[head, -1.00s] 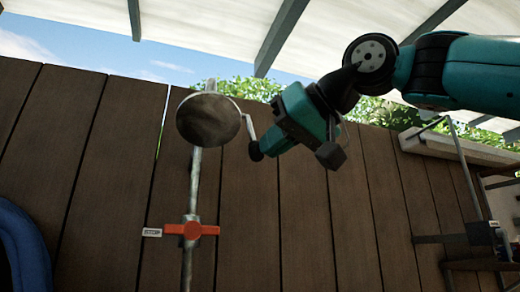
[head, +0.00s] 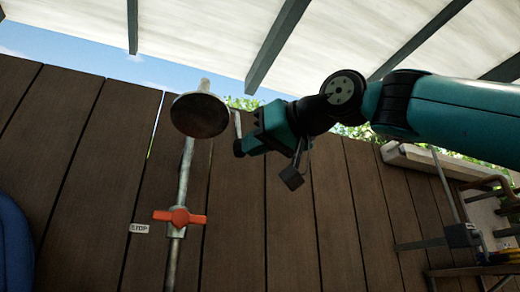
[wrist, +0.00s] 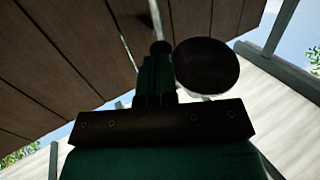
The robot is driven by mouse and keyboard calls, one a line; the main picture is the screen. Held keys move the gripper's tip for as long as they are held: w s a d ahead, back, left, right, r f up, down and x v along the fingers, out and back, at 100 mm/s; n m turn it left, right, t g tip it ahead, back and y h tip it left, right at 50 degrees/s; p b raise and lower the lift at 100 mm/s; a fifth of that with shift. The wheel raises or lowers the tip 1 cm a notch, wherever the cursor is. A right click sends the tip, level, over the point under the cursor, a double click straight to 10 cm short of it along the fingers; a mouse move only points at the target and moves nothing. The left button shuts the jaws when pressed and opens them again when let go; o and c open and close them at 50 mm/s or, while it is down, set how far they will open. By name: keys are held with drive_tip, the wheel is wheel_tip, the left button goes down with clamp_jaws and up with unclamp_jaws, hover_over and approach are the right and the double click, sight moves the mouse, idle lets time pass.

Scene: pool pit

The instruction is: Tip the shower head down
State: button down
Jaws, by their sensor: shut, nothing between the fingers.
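The shower head (head: 199,115) is a dark round disc at the top of a grey upright pipe (head: 184,185). Its face shows as a slightly flattened oval, and the pipe's top end shows above it. My gripper (head: 238,137) is shut and empty, just right of the disc's right edge. I cannot tell whether it touches the disc. In the wrist view the shower head (wrist: 206,66) is a dark disc close beside my gripper's fingertips (wrist: 159,47), on their right. Shadow hides detail there.
An orange valve handle (head: 180,217) sits on the pipe below, with a small STOP sign (head: 139,228) to its left. A brown plank fence (head: 290,220) stands behind. White roof panels with grey beams (head: 290,45) are overhead. A shelf (head: 475,270) stands at the right.

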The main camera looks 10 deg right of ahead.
drive_tip(key=shift+n+t+y, duration=0.3)
drive_tip(key=shift+t+y, duration=0.1)
drive_tip(key=shift+t, duration=0.1)
drive_tip(key=shift+w+a+f+b, duration=0.15)
drive_tip(key=shift+w+f+b, duration=0.15)
drive_tip(key=shift+w, duration=0.35)
drive_tip(key=shift+w+a+f+b, duration=0.2)
drive_tip(key=shift+w+b, duration=0.1)
drive_tip(key=shift+w, duration=0.35)
drive_tip(key=shift+w+a+f+b, duration=0.15)
drive_tip(key=shift+w+f+b, duration=0.15)
drive_tip(key=shift+w, duration=0.35)
drive_tip(key=b+v, duration=0.4)
drive_tip(key=v, duration=1)
drive_tip(key=shift+f, duration=0.4)
